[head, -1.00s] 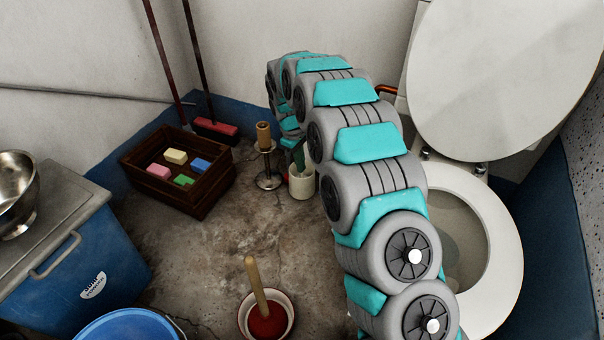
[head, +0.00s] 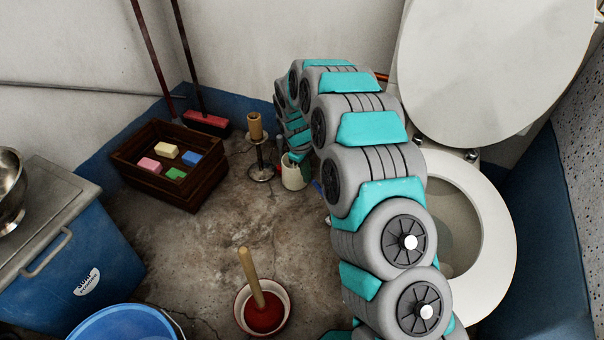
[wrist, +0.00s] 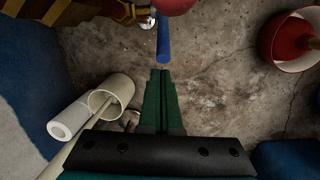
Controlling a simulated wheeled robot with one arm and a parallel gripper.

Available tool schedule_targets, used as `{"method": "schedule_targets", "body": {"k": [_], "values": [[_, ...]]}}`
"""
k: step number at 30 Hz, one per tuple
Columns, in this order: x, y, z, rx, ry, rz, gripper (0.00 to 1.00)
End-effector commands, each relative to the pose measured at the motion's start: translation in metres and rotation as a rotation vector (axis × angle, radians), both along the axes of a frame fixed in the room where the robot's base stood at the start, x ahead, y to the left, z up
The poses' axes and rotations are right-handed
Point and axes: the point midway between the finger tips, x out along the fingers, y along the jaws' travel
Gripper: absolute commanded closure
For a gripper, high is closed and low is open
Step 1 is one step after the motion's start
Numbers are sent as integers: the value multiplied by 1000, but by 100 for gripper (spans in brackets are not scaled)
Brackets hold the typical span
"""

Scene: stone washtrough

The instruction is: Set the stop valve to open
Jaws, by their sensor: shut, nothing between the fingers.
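A blue lever (wrist: 163,40) shows at the top middle of the wrist view, beside a red rounded part (wrist: 175,5) and a brass-coloured fitting (wrist: 128,10); it looks like the stop valve's handle. I cannot tell its setting for sure. My gripper (wrist: 161,72) is shut and empty, with dark green fingers pointing at the lever's near end. They look close in the picture, but I cannot tell whether they touch. In the head view my arm hides most of the valve area; a small blue bit (head: 318,187) shows beside it.
Some floor between is bare.

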Motion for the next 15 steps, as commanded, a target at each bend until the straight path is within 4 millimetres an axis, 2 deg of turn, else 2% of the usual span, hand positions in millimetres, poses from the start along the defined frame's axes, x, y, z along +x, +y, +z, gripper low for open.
{"method": "schedule_targets", "body": {"k": [15], "values": [[-3, -6, 4, 36, -9, -3, 100]]}}
